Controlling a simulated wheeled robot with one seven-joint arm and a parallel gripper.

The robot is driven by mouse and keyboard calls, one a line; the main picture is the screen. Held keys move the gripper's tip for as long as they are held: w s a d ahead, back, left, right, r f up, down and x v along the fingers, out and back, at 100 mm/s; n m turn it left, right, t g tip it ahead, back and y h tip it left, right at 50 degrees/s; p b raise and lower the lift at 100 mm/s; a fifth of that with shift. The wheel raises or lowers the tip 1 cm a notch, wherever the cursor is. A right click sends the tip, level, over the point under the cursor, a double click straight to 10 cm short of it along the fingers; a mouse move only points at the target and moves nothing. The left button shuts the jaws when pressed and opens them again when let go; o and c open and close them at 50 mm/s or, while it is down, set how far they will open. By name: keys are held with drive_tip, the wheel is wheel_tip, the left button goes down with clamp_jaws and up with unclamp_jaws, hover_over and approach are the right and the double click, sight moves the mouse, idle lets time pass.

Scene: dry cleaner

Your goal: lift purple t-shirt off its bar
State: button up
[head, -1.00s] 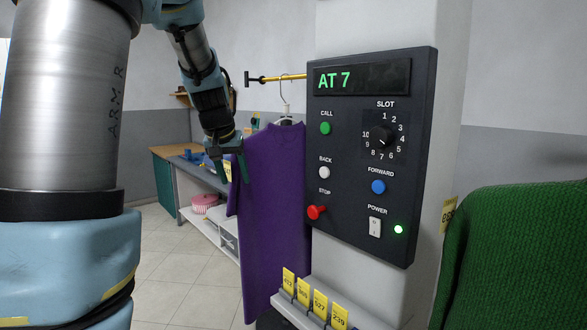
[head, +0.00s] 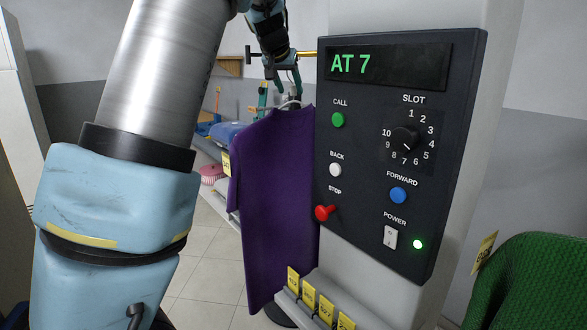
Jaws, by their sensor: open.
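The purple t-shirt (head: 275,190) hangs on a hanger (head: 291,103) just left of the control panel. The yellow bar (head: 306,54) shows above it, partly covered by my arm and the panel. My gripper (head: 281,92) is open and points down at the top of the hanger, just above the shirt's collar. One finger shows on each side of the hanger's upper part. The hook is mostly hidden behind the gripper, and I cannot tell whether the fingers touch it. A yellow tag (head: 226,163) is on the shirt's left sleeve.
The control panel (head: 400,150) on a white post stands close to the right of the shirt and reads "AT 7". A row of yellow tags (head: 310,296) sits on a ledge below. A green garment (head: 535,285) is at right. A counter stands behind the shirt.

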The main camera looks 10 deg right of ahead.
sight(292, 92)
drive_tip(key=shift+p+x, duration=1.3)
drive_tip(key=shift+x, duration=1.1)
drive_tip(key=shift+d+r, duration=0.1)
drive_tip(key=shift+r, duration=0.05)
clamp_jaws()
